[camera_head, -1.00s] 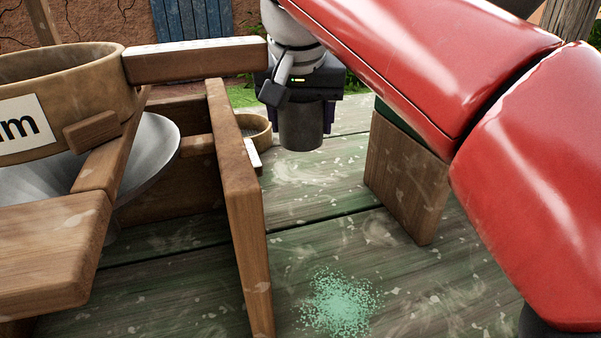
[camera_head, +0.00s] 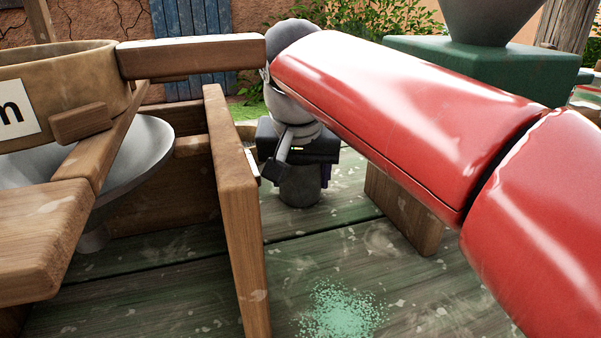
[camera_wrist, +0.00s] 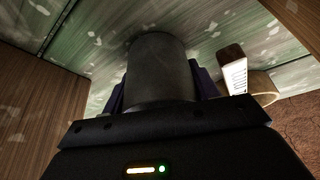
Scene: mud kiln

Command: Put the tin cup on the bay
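The tin cup (camera_head: 300,186) is a plain dark grey cylinder. In the wrist view the cup (camera_wrist: 160,70) sits upright between the purple fingers of my gripper (camera_wrist: 158,88), which is shut on it. In the head view my gripper (camera_head: 300,168) is low over the planked tabletop, just right of an upright wooden board (camera_head: 237,205). The cup's base is at or very near the planks; I cannot tell whether it touches. No part is clearly marked as the bay; the cup is over the strip between this board and a wooden block (camera_head: 405,210).
A wooden frame holds a labelled tan bowl (camera_head: 60,85) over a grey metal dish (camera_head: 150,155) at left. A green box with a grey funnel (camera_head: 485,60) is at back right. Teal powder (camera_head: 342,308) lies on the front planks. A small labelled tan container (camera_wrist: 258,88) is near the cup.

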